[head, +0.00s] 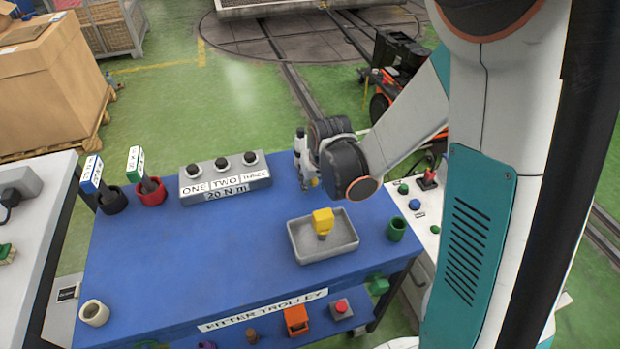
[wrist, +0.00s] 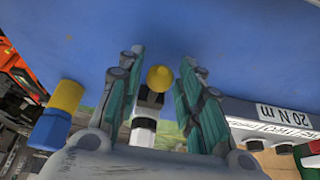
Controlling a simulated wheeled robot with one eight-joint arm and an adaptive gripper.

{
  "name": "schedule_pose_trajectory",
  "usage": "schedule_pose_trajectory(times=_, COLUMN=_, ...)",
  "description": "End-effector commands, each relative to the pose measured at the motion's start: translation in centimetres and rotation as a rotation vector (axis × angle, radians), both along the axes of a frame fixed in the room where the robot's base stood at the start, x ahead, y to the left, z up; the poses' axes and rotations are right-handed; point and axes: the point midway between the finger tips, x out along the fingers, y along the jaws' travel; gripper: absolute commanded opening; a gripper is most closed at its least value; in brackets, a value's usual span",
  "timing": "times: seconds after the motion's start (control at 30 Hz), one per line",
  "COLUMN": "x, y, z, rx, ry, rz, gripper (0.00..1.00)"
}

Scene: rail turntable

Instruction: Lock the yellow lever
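My gripper (wrist: 162,58) is open in the wrist view, with its two teal fingers apart. A round yellow knob (wrist: 160,78) shows between the fingers, with gaps on both sides; black and white parts show below it. I cannot tell whether it belongs to the lever. A yellow piece (wrist: 66,95) on a blue body stands left of the fingers. In the head view my gripper is mostly hidden by my dark wrist joints, near the trolley's far edge. A yellow block-like piece (head: 322,218) stands in a grey tray (head: 299,250), apart from my gripper.
The blue trolley top (head: 190,240) carries a grey box (head: 225,178) marked ONE, TWO, THREE and 20 N m. A black cup (head: 113,201), a red cup (head: 150,192) and a green cup (head: 396,230) stand on it. The middle left of the top is clear.

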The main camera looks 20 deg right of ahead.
Motion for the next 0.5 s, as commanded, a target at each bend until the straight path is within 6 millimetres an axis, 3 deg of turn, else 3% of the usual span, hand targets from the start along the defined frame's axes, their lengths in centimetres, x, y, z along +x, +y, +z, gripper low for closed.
schedule_pose_trajectory(times=0.1, x=-0.01, y=0.00, z=0.00, rx=0.000, ry=0.000, rz=0.000, gripper=0.08)
schedule_pose_trajectory(times=0.5, x=0.13, y=0.00, z=0.66, rx=0.000, ry=0.000, rz=0.000, gripper=0.07)
